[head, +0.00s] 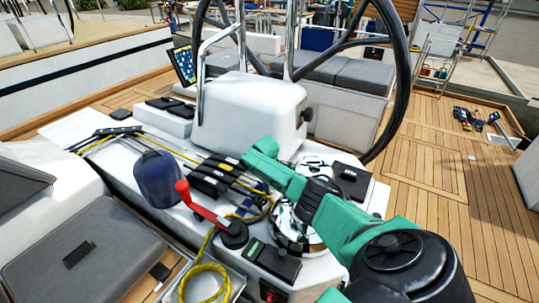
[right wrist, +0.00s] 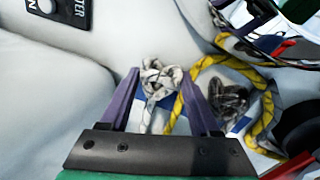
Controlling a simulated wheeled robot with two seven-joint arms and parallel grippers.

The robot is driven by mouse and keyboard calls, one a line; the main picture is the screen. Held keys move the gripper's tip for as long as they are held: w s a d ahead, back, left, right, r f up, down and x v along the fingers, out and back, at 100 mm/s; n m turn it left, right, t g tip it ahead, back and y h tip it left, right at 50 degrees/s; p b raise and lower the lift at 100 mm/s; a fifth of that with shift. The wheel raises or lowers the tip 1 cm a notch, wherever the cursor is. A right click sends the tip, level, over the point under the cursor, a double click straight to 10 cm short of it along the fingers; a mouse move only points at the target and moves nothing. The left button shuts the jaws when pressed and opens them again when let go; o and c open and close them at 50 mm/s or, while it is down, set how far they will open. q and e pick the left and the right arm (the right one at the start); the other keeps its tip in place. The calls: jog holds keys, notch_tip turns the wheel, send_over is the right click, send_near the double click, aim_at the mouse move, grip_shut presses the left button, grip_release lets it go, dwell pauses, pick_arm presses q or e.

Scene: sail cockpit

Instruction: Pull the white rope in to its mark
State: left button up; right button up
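In the right wrist view, a bunched knot of white rope (right wrist: 160,78) lies between and just beyond the fingertips of my right gripper (right wrist: 161,74). A tail of it runs down toward the palm, over a blue patch. The purple fingers stand apart, one on each side of the knot, and nothing is gripped. A yellow rope (right wrist: 262,120) loops close beside the right finger. In the head view, my green right arm reaches from the lower right over the cockpit console, and its links hide much of the hand. I cannot make out the white rope there. My left gripper is not in view.
On the console are a red winch handle (head: 202,206), a dark blue cover (head: 157,180), black rope clutches (head: 215,174) and a shiny winch (head: 292,232). Yellow rope hangs into a bin (head: 204,286). The steering wheel (head: 402,85) stands behind. Open teak deck (head: 430,160) lies right.

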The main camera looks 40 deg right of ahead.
jog(key=shift+r, duration=0.1)
jog(key=shift+w+a+r, duration=0.1)
jog(key=shift+r, duration=0.1)
jog(key=r+p, duration=0.1)
jog(key=r, duration=0.1)
jog(key=r+p, duration=0.1)
jog(key=r, duration=0.1)
jog(key=a+r+p, duration=0.1)
jog(key=r, duration=0.1)
jog(key=shift+s+r, duration=0.3)
notch_tip(320, 180, up, 7)
jog(key=a, duration=0.1)
jog(key=shift+s+a, duration=0.15)
jog(key=shift+s, duration=0.25)
